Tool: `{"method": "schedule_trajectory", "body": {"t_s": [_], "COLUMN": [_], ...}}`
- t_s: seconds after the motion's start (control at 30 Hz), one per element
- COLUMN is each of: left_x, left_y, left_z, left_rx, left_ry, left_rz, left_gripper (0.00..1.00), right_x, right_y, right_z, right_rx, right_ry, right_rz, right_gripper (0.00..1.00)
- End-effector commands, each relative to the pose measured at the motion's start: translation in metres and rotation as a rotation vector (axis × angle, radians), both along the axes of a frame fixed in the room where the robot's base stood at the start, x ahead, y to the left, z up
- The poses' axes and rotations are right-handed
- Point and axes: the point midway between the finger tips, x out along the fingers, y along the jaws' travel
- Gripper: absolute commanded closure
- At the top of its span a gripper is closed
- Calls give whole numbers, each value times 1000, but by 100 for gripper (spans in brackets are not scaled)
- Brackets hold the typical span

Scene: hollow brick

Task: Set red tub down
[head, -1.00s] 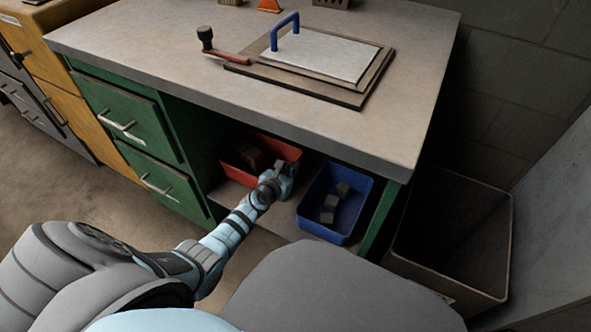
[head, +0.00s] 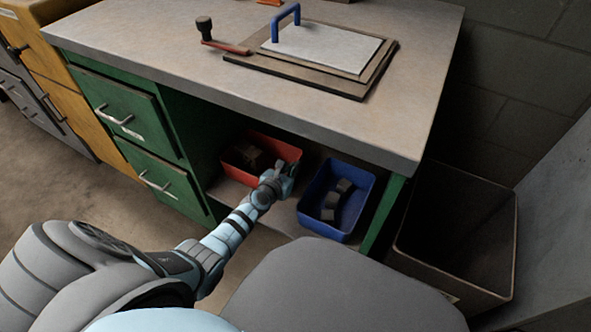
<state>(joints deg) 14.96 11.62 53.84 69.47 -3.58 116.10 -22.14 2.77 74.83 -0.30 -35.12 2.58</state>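The red tub (head: 283,146) stands on the low shelf under the green workbench, with dark brown blocks inside. My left gripper (head: 286,172) reaches in at the tub's front right corner. Its fingers are small and partly hidden against the tub, so I cannot tell whether they grip the rim. My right gripper does not show.
A blue tub (head: 331,231) with several grey blocks stands on the shelf to the right of the red tub. The benchtop (head: 160,40) overhangs the shelf. A large open bin (head: 455,278) stands at the right. Green drawers (head: 125,120) close off the left.

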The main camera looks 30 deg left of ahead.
Motion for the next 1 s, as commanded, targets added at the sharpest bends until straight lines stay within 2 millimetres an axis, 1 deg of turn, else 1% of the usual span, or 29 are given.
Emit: {"method": "schedule_trajectory", "body": {"t_s": [0.27,0.3,0.37,0.4,0.43,0.9,1.0], "left_x": [1,1,1,1,1,0,0], "left_y": [0,0,0,0,0,0,0], "left_z": [-5,-4,-4,-4,-4,-5,2], "left_rx": [4,4,4,3,3,0,0], "left_ry": [-3,-3,-2,-2,-2,1,1], "left_rz": [-1,-1,-1,0,0,-1,0], "left_gripper": [100,91,81,75,72,72,72], "right_x": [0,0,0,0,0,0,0], "right_y": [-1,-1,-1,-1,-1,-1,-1], "right_z": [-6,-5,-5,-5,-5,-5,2], "right_rx": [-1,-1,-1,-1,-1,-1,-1], "right_ry": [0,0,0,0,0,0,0], "right_rz": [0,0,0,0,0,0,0], "right_gripper": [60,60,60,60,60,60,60]}}
